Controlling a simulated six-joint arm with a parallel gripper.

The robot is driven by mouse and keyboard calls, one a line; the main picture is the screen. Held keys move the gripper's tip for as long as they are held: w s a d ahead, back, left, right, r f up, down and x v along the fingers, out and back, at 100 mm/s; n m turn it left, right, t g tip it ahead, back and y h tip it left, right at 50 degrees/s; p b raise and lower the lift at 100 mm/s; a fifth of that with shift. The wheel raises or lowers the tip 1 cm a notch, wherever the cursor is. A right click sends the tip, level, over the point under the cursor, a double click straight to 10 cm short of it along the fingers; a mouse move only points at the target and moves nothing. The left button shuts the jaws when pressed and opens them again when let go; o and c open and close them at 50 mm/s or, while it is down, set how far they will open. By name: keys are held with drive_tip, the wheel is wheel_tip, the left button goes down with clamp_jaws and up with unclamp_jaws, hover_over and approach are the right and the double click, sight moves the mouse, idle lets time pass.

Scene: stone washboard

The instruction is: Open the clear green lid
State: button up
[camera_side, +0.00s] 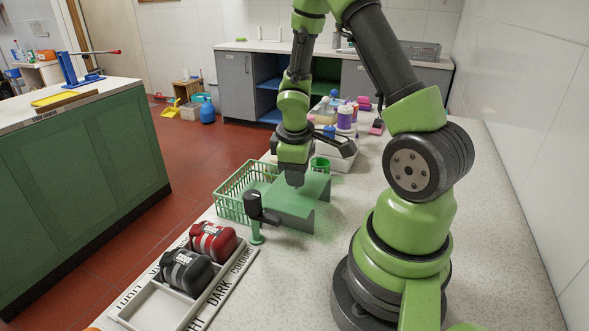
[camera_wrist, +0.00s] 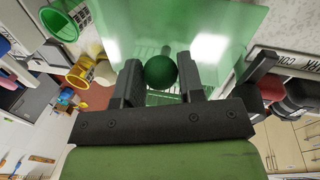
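The clear green lid (camera_side: 291,201) lies as a see-through panel over the work area on the counter, below my gripper (camera_side: 295,184). In the wrist view the lid (camera_wrist: 100,28) fills the upper middle, with light reflections on it. A dark green ball knob (camera_wrist: 160,72) sits between the two fingers of my gripper (camera_wrist: 160,77). In the side view the knob is hidden by the gripper.
A green mesh basket (camera_side: 232,207) stands left of the lid. A dark-headed post (camera_side: 256,218) is close in front. A divided tray (camera_side: 160,304) holds a red bundle (camera_side: 213,241) and a black bundle (camera_side: 186,272). A green cup (camera_side: 320,164) and bottles stand behind.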

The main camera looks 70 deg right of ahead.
sight(295, 194)
drive_tip(key=o, duration=0.4)
drive_tip(key=shift+r, duration=0.1)
wheel_tip(295, 194, up, 10)
drive_tip(key=a, duration=0.1)
drive_tip(key=shift+s+a, duration=0.15)
drive_tip(key=shift+a, duration=0.25)
drive_tip(key=s+a+r+m+t+y, duration=0.2)
drive_tip(key=a+r, duration=0.3)
drive_tip(key=a, duration=0.3)
drive_tip(key=s+a+r+m+t+y, duration=0.2)
drive_tip(key=s+a+r+m+t, duration=0.2)
drive_tip(key=a, duration=0.4)
wheel_tip(295, 194, up, 3)
drive_tip(key=shift+s+a+f+t, duration=0.2)
drive_tip(key=shift+s+t, duration=0.2)
drive_tip(key=shift+s, duration=0.2)
